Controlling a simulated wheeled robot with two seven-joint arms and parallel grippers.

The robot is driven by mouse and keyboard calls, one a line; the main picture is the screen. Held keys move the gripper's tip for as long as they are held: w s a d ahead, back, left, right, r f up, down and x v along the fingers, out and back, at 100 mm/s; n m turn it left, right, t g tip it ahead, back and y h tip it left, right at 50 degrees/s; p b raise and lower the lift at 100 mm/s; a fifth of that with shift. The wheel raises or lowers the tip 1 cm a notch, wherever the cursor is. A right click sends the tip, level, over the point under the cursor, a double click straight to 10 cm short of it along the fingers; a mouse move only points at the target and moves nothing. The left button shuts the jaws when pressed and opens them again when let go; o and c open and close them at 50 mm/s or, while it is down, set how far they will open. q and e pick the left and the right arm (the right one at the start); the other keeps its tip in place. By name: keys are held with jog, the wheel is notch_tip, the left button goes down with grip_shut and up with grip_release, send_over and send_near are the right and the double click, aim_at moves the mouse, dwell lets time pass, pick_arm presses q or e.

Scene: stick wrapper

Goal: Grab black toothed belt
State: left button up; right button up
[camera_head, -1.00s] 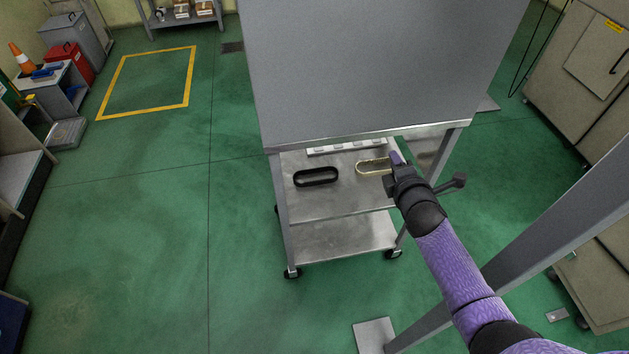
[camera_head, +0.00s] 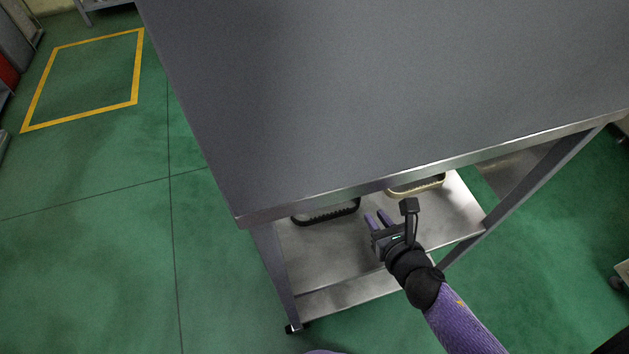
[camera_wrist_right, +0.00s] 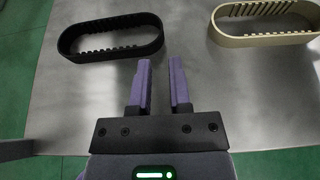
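The black toothed belt (camera_head: 328,213) lies on the lower metal shelf in the head view, partly hidden by the grey upper top. In the right wrist view the black toothed belt (camera_wrist_right: 110,51) shows whole, an oblong loop standing on its edge with teeth inside, ahead and to the left of the fingers. My right gripper (camera_head: 377,219) is over the shelf, to the right of the belt and apart from it. In the right wrist view the right gripper (camera_wrist_right: 160,82) has its two purple fingers spread with nothing between them. My left gripper is not in view.
A beige toothed belt (camera_head: 415,187) lies on the shelf (camera_head: 330,262) to the right; it also shows in the wrist view (camera_wrist_right: 265,40). The grey upper top (camera_head: 380,90) overhangs the shelf. A table leg (camera_head: 275,275) stands at the left.

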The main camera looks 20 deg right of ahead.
aim_at(336, 214)
jog(key=b+x, duration=0.5)
jog(key=x, duration=0.4)
jog(key=shift+w+f, duration=0.1)
jog(key=shift+f, duration=0.05)
jog(key=shift+w, duration=0.3)
jog(key=shift+r, duration=0.2)
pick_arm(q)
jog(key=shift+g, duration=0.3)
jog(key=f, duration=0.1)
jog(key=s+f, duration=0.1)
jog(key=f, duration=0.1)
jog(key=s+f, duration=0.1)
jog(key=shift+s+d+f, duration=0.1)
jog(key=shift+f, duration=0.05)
pick_arm(e)
grip_shut()
